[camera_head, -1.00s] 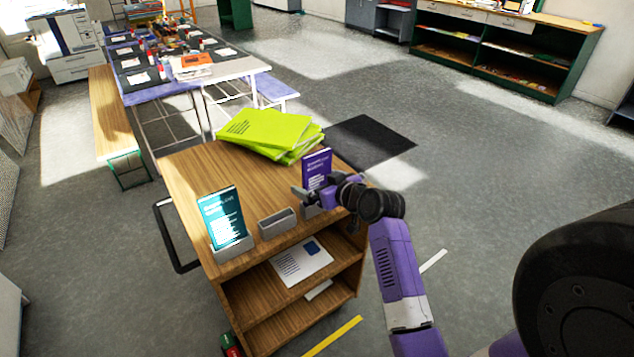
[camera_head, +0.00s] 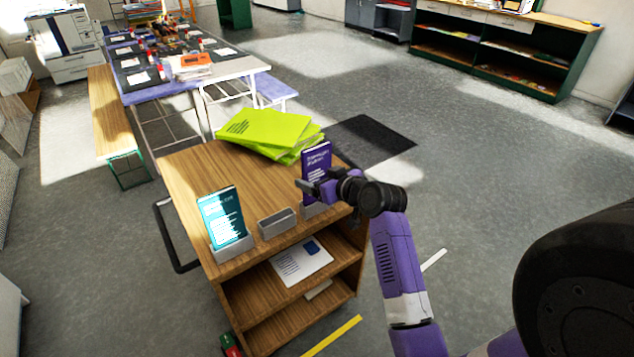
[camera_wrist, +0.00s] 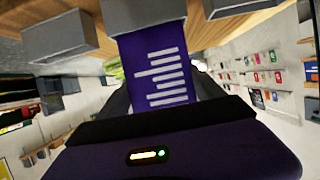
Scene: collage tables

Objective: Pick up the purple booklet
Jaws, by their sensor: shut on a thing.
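The purple booklet (camera_head: 317,161) with white print stands upright at the right front of the wooden cart top (camera_head: 200,170). My gripper (camera_head: 318,188) is shut on its lower part. In the wrist view the booklet (camera_wrist: 160,65) lies between my dark fingers (camera_wrist: 163,92). Its lower end meets a grey holder (camera_wrist: 145,14) there; I cannot tell whether it is clear of the holder. In the head view this holder (camera_head: 312,210) is partly hidden behind my gripper.
A teal booklet (camera_head: 222,217) stands in a grey holder (camera_head: 232,249) at the cart's left front. An empty grey holder (camera_head: 277,224) is between them. Lime-green folders (camera_head: 265,130) are stacked at the back. A white booklet (camera_head: 301,262) lies on the shelf below.

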